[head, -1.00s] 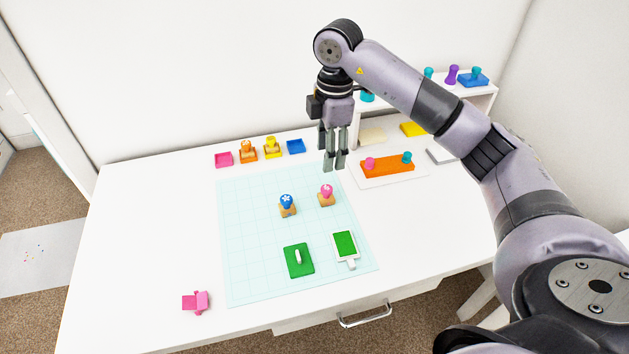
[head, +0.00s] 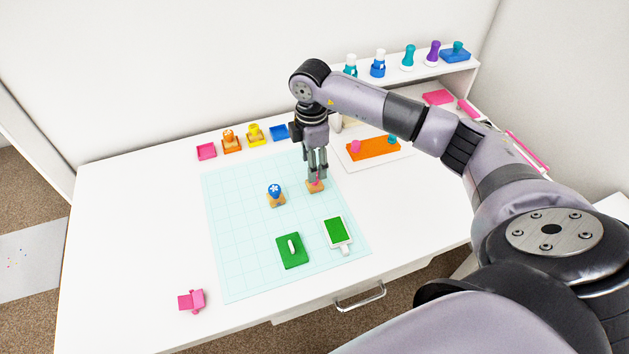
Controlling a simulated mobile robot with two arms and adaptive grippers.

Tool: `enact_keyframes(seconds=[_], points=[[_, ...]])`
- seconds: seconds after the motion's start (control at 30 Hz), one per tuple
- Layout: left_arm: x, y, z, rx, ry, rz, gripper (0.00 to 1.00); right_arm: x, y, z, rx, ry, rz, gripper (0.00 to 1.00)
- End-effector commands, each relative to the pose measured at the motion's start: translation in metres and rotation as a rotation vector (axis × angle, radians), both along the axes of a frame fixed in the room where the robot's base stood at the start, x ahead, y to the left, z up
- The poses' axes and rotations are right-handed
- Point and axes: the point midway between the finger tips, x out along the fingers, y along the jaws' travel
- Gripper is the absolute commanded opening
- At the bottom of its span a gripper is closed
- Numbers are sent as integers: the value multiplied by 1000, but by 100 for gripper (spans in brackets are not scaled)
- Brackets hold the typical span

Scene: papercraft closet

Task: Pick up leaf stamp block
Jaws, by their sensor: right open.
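A stamp block with a pink knob on a tan wooden base (head: 316,188) stands on the pale blue grid mat (head: 240,225). My right gripper (head: 318,177) points straight down over it, with its open fingers at the knob and hiding most of it. Whether the fingers touch the knob, I cannot tell. A second stamp block with a blue knob (head: 275,191) and a white flower-like mark stands upright just to the left. The leaf mark itself is too small to make out. My left gripper is not in view.
A green block with a white handle (head: 292,250) and a green pad in a white tray (head: 338,233) lie nearer on the mat. An orange tray (head: 373,149) lies to the right, small coloured trays at the back left. A pink piece (head: 191,300) lies front left.

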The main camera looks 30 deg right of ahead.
Motion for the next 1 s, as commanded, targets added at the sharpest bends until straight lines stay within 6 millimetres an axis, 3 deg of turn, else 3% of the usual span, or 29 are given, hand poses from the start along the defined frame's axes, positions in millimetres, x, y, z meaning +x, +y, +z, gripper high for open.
enact_keyframes(seconds=[0.13, 0.43, 0.7, 1.0], points=[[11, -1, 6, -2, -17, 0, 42, -2, -3, -12, -1, 5, -1, 49], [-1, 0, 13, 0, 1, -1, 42, -3, -6, -51, 1, 3, 0, 49], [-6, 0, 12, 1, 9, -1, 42, -3, -6, -54, 0, 1, 1, 48], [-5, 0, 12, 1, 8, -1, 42, -3, -6, -53, 0, 1, 0, 28]])
